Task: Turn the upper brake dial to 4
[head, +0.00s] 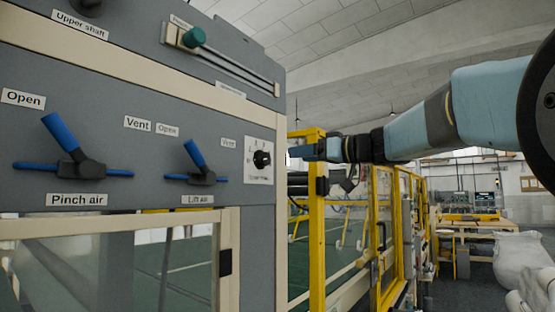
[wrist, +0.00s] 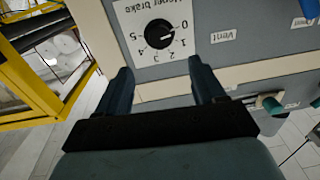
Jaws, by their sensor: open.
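The upper brake dial is a round black knob (wrist: 159,33) on a white plate in the wrist view, where its label and numbers 0 to 5 appear upside down. A pale mark on the knob seems to face the 0 side, but the exact setting is hard to read. In the head view the dial (head: 262,158) sits at the right edge of the grey panel. My gripper (wrist: 160,68) is open and empty, its two fingers apart, with the dial seen beyond and between them, not touched. In the head view my gripper (head: 296,152) is just right of the panel edge.
The panel also carries blue Pinch air (head: 75,160) and Lift air (head: 197,165) levers. A green-knobbed slider (head: 193,38) is above. Yellow guard frames (head: 317,230) stand behind and below my gripper. Open floor lies to the right.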

